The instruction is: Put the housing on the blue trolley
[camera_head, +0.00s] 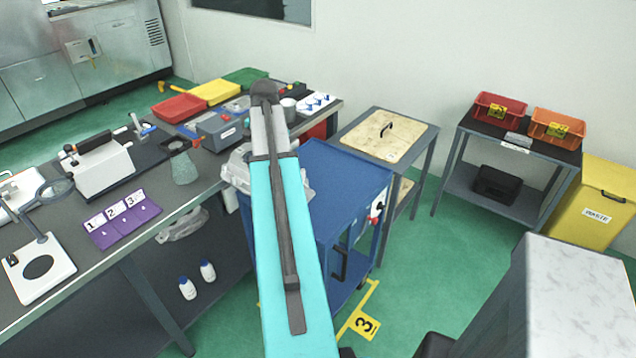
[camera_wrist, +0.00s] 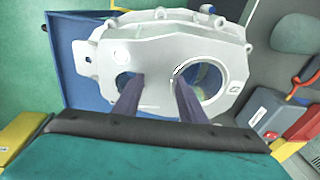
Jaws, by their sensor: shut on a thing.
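The housing is a pale grey casting with round openings, filling the upper middle of the wrist view (camera_wrist: 215,52). My gripper (camera_wrist: 156,84) is shut on it, with its two dark fingers at the part between the openings. In the head view my arm hides the gripper and most of the housing; a pale edge (camera_head: 236,168) shows left of the arm. The blue trolley (camera_head: 345,178) stands right of the bench, and its blue top also shows behind the housing in the wrist view (camera_wrist: 68,72). I cannot tell whether the housing touches the trolley.
The dark bench (camera_head: 75,265) at left carries a grey toolbox (camera_head: 222,130), trays and instruments. A table with a wooden board (camera_head: 385,135) stands behind the trolley. A rack with red (camera_head: 497,108) and orange bins (camera_head: 556,127) is at right. The visible trolley top is clear.

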